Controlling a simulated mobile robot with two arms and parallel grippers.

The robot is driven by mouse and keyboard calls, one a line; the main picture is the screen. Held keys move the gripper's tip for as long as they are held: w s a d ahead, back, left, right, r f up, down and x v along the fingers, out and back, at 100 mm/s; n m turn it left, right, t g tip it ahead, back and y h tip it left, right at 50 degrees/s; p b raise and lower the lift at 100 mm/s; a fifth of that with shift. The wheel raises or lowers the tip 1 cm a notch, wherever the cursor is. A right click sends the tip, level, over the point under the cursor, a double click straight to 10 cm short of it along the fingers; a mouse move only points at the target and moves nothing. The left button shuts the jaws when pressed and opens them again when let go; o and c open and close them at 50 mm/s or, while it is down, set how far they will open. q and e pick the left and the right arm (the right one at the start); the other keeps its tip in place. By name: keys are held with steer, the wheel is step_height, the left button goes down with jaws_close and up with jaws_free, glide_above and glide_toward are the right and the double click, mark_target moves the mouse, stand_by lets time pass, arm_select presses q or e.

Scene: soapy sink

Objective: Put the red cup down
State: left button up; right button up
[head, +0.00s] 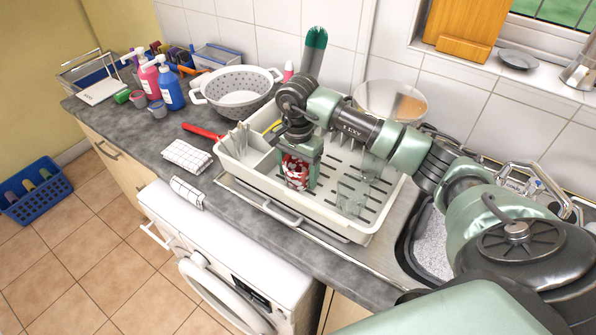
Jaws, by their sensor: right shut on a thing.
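The red cup (296,171), patterned in red and white, is at the left part of the white dish rack (362,232). My right gripper (299,180) points down and is shut on the cup. The gripper's body and fingers hide part of the cup. I cannot tell whether the cup's base touches the rack floor. My left gripper is not in view.
Clear glasses (351,197) stand in the rack's right part. A colander (238,91) and soap bottles (169,88) stand behind left. The soapy sink (430,243) is at right. The front counter strip is narrow.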

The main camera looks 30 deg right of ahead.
steer(key=o, duration=1.5)
steer(key=shift+f, duration=0.15)
steer(key=shift+o, duration=0.2)
steer(key=shift+r, duration=0.2)
steer(key=shift+w+r, duration=0.1)
steer(key=shift+r, duration=0.1)
step_height(320, 180, up, 12)
steer(key=b, duration=0.3)
steer(key=shift+f, duration=0.2)
